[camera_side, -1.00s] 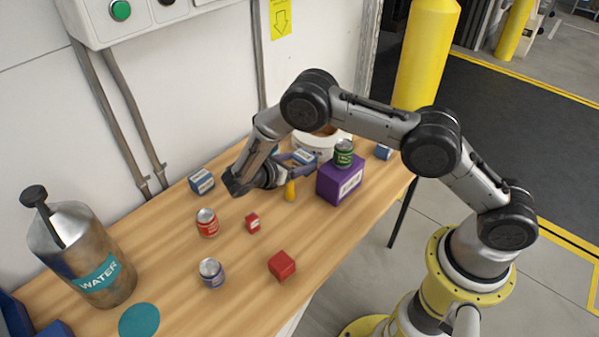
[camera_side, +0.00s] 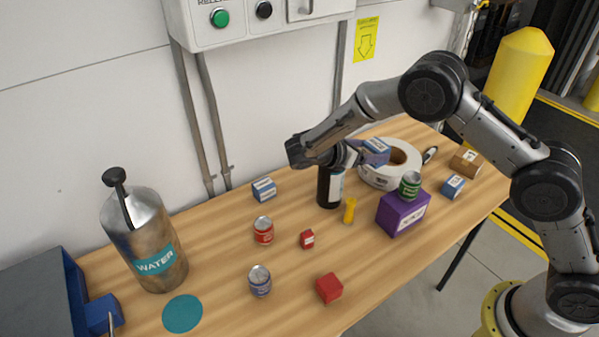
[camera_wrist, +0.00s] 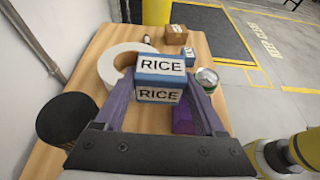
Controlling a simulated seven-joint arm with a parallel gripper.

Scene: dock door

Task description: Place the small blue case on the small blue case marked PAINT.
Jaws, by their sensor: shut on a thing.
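My gripper (camera_side: 372,152) is shut on a small blue case (camera_side: 377,148), held above the table near the white tape roll. In the wrist view my gripper (camera_wrist: 160,92) has a finger on each side of the case (camera_wrist: 160,65), whose white labels read RICE. Another small blue case (camera_side: 264,189) stands at the back left of the table. A further small blue case (camera_side: 453,186) stands at the right, near the brown box; it also shows in the wrist view (camera_wrist: 188,56). The labels on these two are too small to read, so I cannot tell which says PAINT.
A dark bottle (camera_side: 328,188) stands below my gripper, beside the tape roll (camera_side: 400,178). A green can (camera_side: 410,185) stands on a purple box (camera_side: 400,213). A brown box (camera_side: 466,161) is at the far right. Cans and red blocks occupy the front middle.

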